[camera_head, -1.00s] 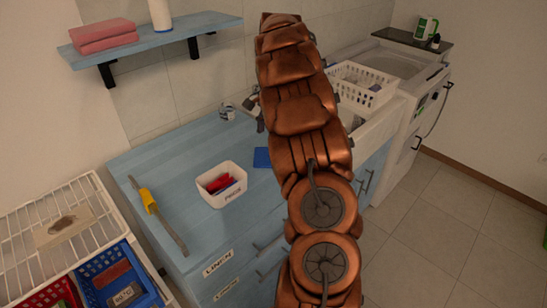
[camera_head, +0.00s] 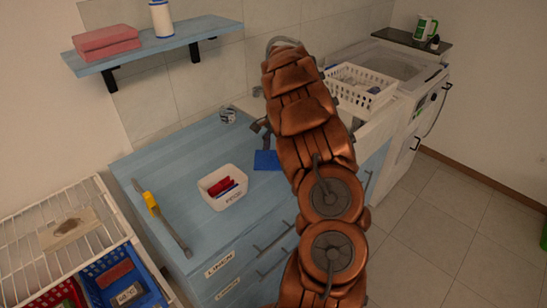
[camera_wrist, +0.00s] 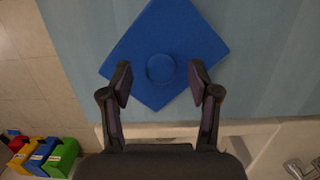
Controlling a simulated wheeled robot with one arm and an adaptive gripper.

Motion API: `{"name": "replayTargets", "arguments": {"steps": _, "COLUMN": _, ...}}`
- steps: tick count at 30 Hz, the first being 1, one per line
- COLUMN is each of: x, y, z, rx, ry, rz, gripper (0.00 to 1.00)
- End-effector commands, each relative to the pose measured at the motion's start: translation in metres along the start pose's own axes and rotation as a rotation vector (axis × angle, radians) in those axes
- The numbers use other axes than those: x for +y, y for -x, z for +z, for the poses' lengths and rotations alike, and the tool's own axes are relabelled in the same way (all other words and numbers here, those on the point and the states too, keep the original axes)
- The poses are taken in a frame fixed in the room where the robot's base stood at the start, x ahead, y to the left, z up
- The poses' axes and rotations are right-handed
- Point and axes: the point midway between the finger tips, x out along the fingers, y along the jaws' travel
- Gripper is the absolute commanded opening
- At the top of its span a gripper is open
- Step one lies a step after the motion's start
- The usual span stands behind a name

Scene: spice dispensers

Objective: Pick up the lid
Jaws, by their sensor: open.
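The lid is a flat blue square with a round knob in its middle. In the wrist view the lid (camera_wrist: 165,35) lies on the light blue counter, turned like a diamond, with its knob (camera_wrist: 160,68) near the line between the fingertips. My gripper (camera_wrist: 160,84) is open, with one finger on each side of the knob; I cannot tell its height above the lid. In the head view the lid (camera_head: 266,160) lies on the counter (camera_head: 190,150), partly beside my arm. My gripper (camera_head: 259,130) shows only partly there, left of the arm.
A yellow-handled tool (camera_head: 158,215) lies on the counter's left side. A glass (camera_head: 228,115) stands near the wall. A white basket (camera_head: 357,87) is behind my arm. Coloured bins (camera_wrist: 45,155) stand on the floor.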

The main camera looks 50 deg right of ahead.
Motion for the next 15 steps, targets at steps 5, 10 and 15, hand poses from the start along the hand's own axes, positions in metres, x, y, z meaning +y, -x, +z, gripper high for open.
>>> {"name": "replayTargets", "arguments": {"steps": 5, "x": -0.001, "y": -0.014, "z": 0.000, "rx": 0.002, "ry": 0.003, "rz": -0.001, "gripper": 0.61}}
{"name": "replayTargets", "arguments": {"steps": 10, "x": -0.001, "y": -0.016, "z": 0.000, "rx": 0.002, "ry": 0.002, "rz": -0.003, "gripper": 0.61}}
{"name": "replayTargets", "arguments": {"steps": 15, "x": -0.001, "y": -0.017, "z": 0.000, "rx": 0.002, "ry": 0.002, "rz": -0.002, "gripper": 0.53}}
